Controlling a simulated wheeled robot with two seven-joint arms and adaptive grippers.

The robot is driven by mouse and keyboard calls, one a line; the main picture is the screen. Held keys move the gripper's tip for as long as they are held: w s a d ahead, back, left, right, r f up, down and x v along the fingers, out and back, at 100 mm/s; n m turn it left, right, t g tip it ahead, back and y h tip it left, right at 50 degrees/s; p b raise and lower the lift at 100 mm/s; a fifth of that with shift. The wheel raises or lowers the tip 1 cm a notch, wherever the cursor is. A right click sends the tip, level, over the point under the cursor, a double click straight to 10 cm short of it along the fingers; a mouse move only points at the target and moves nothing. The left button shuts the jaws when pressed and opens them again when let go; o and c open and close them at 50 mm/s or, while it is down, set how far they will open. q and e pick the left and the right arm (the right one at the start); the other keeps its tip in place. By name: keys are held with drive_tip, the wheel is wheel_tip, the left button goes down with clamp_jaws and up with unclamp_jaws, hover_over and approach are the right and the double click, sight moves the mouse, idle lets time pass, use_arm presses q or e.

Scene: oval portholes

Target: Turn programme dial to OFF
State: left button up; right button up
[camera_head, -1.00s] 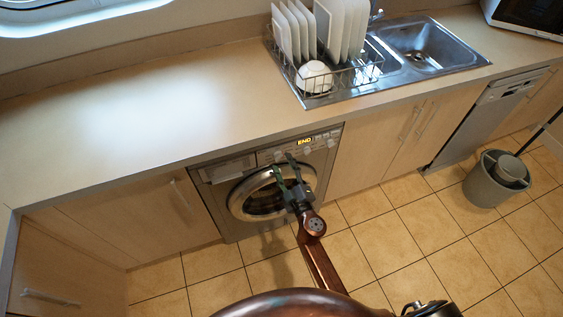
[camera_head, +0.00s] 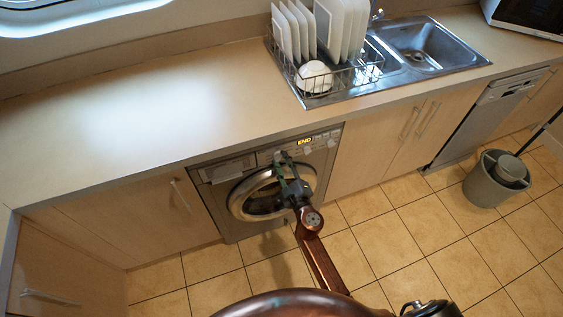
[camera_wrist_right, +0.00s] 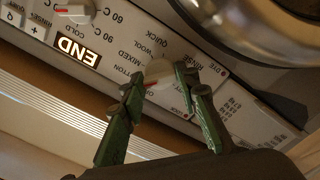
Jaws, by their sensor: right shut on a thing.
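The washing machine (camera_head: 225,215) stands under the counter, its display reading END (camera_head: 304,141). In the right wrist view the panel is upside down. The programme dial (camera_wrist_right: 160,72) is a pale round knob with a red mark, among labels such as COTTON, MIXED and WOOL. My right gripper (camera_wrist_right: 157,85) has its green fingers shut on this dial, one on each side. In the head view the right gripper (camera_head: 284,160) is at the panel and hides the dial. The dial's exact setting is hard to read. My left gripper is in no view.
A second knob (camera_wrist_right: 75,10) sits beyond the END display among temperature labels. The round door (camera_head: 240,200) is just below the panel. The counter edge (camera_head: 240,144) overhangs above.

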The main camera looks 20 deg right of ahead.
drive_tip(key=shift+c, duration=0.8)
drive_tip(key=shift+n, duration=0.3)
drive_tip(key=n, duration=0.4)
drive_tip(key=shift+n, duration=1.8)
drive_tip(key=o, duration=1.2)
drive_tip(key=shift+c, duration=0.2)
